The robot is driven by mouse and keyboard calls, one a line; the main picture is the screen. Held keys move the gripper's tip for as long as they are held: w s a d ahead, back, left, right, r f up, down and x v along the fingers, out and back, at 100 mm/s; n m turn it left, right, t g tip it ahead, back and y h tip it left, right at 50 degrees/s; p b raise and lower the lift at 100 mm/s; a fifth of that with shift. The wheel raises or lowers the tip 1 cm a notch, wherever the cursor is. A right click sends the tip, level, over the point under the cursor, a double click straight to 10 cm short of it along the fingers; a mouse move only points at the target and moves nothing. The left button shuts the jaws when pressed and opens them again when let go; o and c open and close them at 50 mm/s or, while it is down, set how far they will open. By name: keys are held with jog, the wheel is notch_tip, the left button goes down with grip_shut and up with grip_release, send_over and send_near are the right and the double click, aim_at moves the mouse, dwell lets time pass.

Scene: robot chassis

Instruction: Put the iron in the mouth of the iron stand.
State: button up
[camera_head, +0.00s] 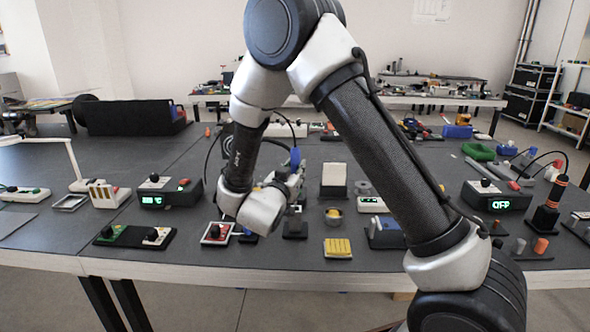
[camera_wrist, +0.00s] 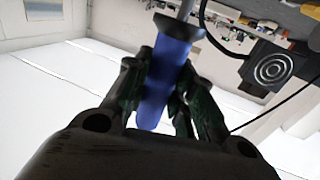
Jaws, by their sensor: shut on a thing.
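The iron, a soldering iron with a blue handle (camera_wrist: 166,72), is between the two dark fingers of my gripper (camera_wrist: 162,85) in the wrist view. A grey metal shaft extends from the handle to the top edge there. In the head view, a bit of its blue handle (camera_head: 295,157) shows above my gripper (camera_head: 288,182), over the middle of the bench. A black base with a short upright (camera_head: 295,224) stands just below my gripper and may be the iron stand. Its mouth cannot be made out. My arm and gripper partly hide this area.
A black box with a green display (camera_head: 168,194) stands left. A cable loops near my gripper.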

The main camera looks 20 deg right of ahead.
jog(key=shift+f, duration=3.85)
jog(key=o, duration=1)
jog(key=shift+o, duration=0.2)
jog(key=v, duration=1.2)
notch_tip(320, 180, up, 10)
